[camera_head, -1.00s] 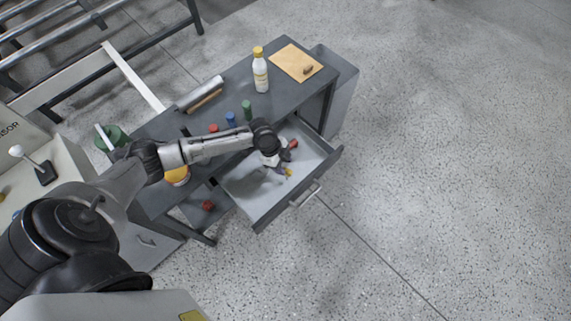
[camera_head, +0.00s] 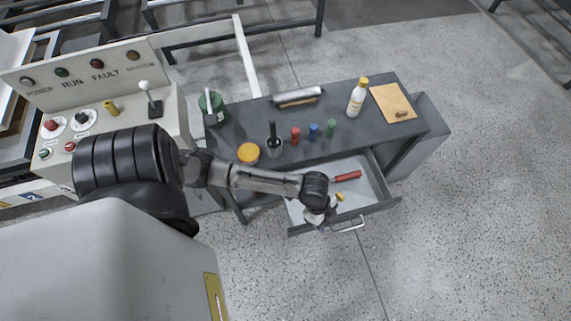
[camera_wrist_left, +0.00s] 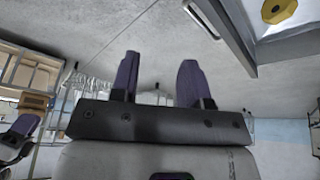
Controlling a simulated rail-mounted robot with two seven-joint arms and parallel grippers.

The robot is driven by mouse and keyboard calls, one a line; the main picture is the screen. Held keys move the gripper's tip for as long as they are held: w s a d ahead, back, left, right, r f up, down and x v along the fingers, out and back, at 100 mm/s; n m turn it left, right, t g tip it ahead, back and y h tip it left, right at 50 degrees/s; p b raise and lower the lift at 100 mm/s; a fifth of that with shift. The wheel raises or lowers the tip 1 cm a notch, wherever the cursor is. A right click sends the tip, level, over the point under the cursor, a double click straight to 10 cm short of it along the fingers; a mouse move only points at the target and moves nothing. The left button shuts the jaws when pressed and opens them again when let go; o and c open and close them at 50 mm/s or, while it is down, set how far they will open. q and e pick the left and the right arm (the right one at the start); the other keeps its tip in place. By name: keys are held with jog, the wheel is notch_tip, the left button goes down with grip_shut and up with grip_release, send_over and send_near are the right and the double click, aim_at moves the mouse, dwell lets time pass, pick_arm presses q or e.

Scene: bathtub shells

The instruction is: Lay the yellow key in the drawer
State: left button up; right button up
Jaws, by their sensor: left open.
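The yellow key (camera_head: 340,196) lies in the open drawer (camera_head: 376,185), near its front. In the left wrist view its yellow head (camera_wrist_left: 279,11) with a dark hole shows on the pale drawer floor, at the top right. My left gripper (camera_head: 322,222) is at the drawer's front edge, left of the handle, apart from the key. Its two purple fingers (camera_wrist_left: 158,80) are open with nothing between them. A purple finger-like part, perhaps my right gripper (camera_wrist_left: 20,130), shows at the left edge of the wrist view; its jaws cannot be made out.
A red-handled tool (camera_head: 347,177) also lies in the drawer. The grey bench top (camera_head: 235,130) carries a white bottle (camera_head: 356,100), small red, blue and green pieces and a yellow-lidded jar (camera_head: 248,153). A control panel (camera_head: 150,75) stands left. The floor in front of the drawer is clear.

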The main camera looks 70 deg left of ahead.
pick_arm(q)
jog(key=s+a+r+n+t+y, duration=0.1)
jog(key=s+r+n+y, duration=0.3)
jog(key=s+r+n, duration=0.4)
jog(key=s+a+n, duration=0.1)
jog(key=s, duration=0.3)
jog(key=shift+a+n+t, duration=0.15)
jog(key=shift+n+t, duration=0.15)
jog(key=shift+n, duration=0.1)
jog(key=shift+s, duration=0.15)
